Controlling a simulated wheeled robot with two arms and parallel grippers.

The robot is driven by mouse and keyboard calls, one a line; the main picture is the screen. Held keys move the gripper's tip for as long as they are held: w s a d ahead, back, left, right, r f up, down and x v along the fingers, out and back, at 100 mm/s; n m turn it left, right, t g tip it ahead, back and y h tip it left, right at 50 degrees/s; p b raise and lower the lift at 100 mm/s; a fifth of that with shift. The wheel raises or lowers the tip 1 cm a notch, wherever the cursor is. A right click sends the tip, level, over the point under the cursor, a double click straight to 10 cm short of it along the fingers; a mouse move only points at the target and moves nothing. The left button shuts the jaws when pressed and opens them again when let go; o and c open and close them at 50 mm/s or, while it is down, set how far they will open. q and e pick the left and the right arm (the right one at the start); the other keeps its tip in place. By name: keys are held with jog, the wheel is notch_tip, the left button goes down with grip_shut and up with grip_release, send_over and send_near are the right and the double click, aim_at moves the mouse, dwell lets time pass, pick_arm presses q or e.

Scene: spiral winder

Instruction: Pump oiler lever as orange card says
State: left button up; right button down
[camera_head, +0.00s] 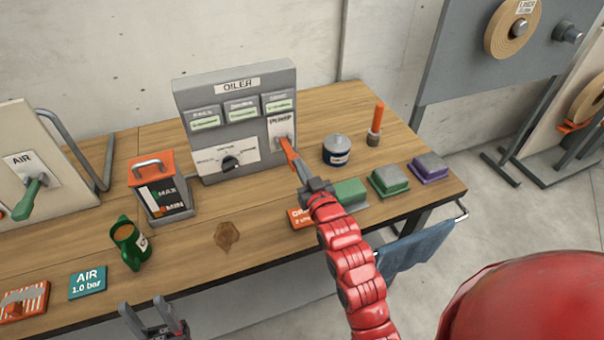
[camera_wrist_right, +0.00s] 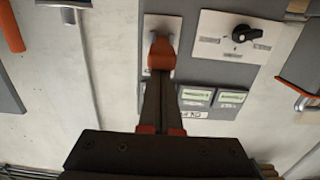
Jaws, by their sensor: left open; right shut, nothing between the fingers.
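The grey oiler box (camera_head: 236,118) stands at the back of the bench, with a PUMP plate (camera_head: 281,126) on its right side. The orange pump lever (camera_wrist_right: 161,54) shows in the right wrist view. My right gripper (camera_head: 294,160) is shut and empty, its fingertips at the lever's end; I cannot tell whether they touch. The right wrist view shows its closed dark fingers (camera_wrist_right: 159,88) overlapping the lever. An orange card (camera_head: 299,218) lies partly behind my right arm, its text mostly hidden. My left gripper (camera_head: 155,316) is open and empty at the bench's front edge.
A dark blue tin (camera_head: 337,151), orange-handled tool (camera_head: 376,125) and green and purple boxes (camera_head: 428,168) are to the right. Bench (camera_head: 200,250) front centre is mostly clear.

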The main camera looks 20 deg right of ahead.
jog(key=s+p, duration=0.1)
jog(key=s, duration=0.9)
jog(key=shift+d, duration=0.2)
jog(key=shift+s, duration=0.1)
dwell(0.6)
